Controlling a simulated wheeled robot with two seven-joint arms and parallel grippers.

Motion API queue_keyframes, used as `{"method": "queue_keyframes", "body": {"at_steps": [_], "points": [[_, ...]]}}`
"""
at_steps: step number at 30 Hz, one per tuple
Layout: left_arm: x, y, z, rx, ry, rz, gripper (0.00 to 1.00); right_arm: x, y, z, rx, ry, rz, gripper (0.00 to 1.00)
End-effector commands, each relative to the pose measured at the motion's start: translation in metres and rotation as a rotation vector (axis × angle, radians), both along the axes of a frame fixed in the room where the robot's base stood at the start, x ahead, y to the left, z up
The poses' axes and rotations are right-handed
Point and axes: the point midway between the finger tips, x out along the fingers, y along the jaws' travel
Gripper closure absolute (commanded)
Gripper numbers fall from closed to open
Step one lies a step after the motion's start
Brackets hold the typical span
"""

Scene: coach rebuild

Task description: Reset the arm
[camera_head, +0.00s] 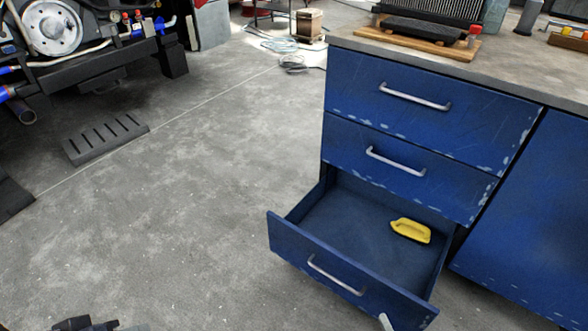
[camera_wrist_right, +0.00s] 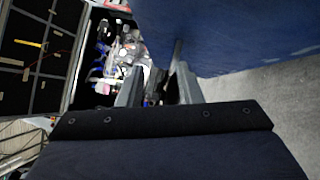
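My right gripper (camera_head: 385,322) shows only as a pale fingertip at the bottom edge of the head view, close to the front of the open bottom drawer (camera_head: 310,258). In the right wrist view its two grey fingers (camera_wrist_right: 158,90) stand apart with nothing held between them. The blue drawer front (camera_wrist_right: 235,35) is just beyond them, with a grey bar, seemingly its handle (camera_wrist_right: 178,55), near the right finger. A dark piece at the bottom left edge of the head view, seemingly part of my left arm (camera_head: 85,325), is mostly cut off; its fingers cannot be made out.
The drawer holds a yellow object (camera_head: 410,230). Two closed drawers (camera_head: 415,110) sit above it, under a worktop (camera_head: 520,65) with parts on a wooden board (camera_head: 410,40). A vehicle chassis (camera_head: 90,60) and a slotted block (camera_head: 105,138) are at left. The middle floor is clear.

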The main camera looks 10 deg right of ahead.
Motion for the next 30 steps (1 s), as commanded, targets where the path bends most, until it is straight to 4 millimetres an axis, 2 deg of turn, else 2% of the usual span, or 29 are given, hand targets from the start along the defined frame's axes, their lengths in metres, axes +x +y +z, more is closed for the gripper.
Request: {"method": "queue_keyframes", "body": {"at_steps": [8,14,18,22,30], "points": [[0.000,0.000,0.000,0.000,0.000,0.000,0.64,0.020,0.002,0.042,-0.210,-0.052,0.232,0.68],[0.000,0.000,0.000,0.000,0.000,0.000,0.64,0.037,0.012,0.090,-0.457,-0.133,0.484,0.68],[0.000,0.000,0.000,0.000,0.000,0.000,0.64,0.049,0.030,0.139,-0.727,-0.245,0.732,0.68],[0.000,0.000,0.000,0.000,0.000,0.000,0.64,0.051,0.053,0.187,-1.027,-0.395,0.974,0.68],[0.000,0.000,0.000,0.000,0.000,0.000,0.64,0.030,0.094,0.269,-1.681,-0.795,1.353,0.68]]}}
